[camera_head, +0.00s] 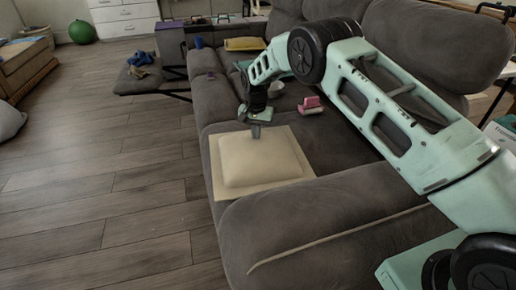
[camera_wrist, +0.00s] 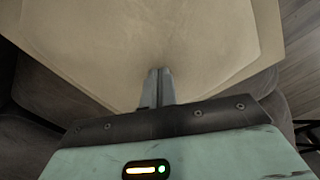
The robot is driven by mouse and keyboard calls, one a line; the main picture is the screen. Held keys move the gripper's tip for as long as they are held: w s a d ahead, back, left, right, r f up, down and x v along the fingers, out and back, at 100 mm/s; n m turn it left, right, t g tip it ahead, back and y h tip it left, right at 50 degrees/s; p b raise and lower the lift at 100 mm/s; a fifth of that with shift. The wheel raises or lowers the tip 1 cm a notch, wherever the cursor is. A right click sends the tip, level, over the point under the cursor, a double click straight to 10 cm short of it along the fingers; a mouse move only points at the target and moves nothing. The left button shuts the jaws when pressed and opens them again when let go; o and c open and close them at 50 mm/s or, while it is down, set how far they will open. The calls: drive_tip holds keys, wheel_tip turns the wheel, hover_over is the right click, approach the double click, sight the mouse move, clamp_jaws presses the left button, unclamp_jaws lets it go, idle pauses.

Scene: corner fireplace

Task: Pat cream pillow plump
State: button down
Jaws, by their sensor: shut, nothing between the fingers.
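The cream pillow (camera_head: 262,160) lies flat on the seat of the grey sofa, with a thin flat border around its raised middle. It fills the upper part of the wrist view (camera_wrist: 150,35). My gripper (camera_head: 255,134) points down at the pillow's far edge, near the top of its raised part. In the wrist view my gripper's fingers (camera_wrist: 160,74) are together with nothing between them, and their tips overlap the pillow. I cannot tell whether the tips touch it.
The grey sofa (camera_head: 330,222) has an armrest in front and a backrest on the right. A pink object (camera_head: 311,106) lies on the seat behind the pillow. A yellow item (camera_head: 245,44) lies farther back. The wooden floor (camera_head: 100,190) on the left is mostly clear.

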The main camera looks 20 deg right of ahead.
drive_tip(key=shift+r+p, duration=0.9)
drive_tip(key=shift+r, duration=0.45)
drive_tip(key=shift+a+r, duration=0.1)
drive_tip(key=s+a+r+n+y, duration=0.1)
drive_tip(key=s+a+r+n, duration=0.2)
drive_tip(key=s+a+r, duration=0.45)
drive_tip(key=s+a+r+n+y, duration=0.1)
drive_tip(key=s+a+r+n, duration=0.25)
drive_tip(key=s+r, duration=0.75)
drive_tip(key=s+d+r+n+h, duration=0.15)
drive_tip(key=s+n, duration=0.25)
drive_tip(key=s, duration=1.1)
drive_tip(key=s+d+n, duration=0.3)
drive_tip(key=s, duration=1.2)
wheel_tip(320, 180, up, 19)
drive_tip(key=p, duration=1.9)
drive_tip(key=shift+w, duration=0.15)
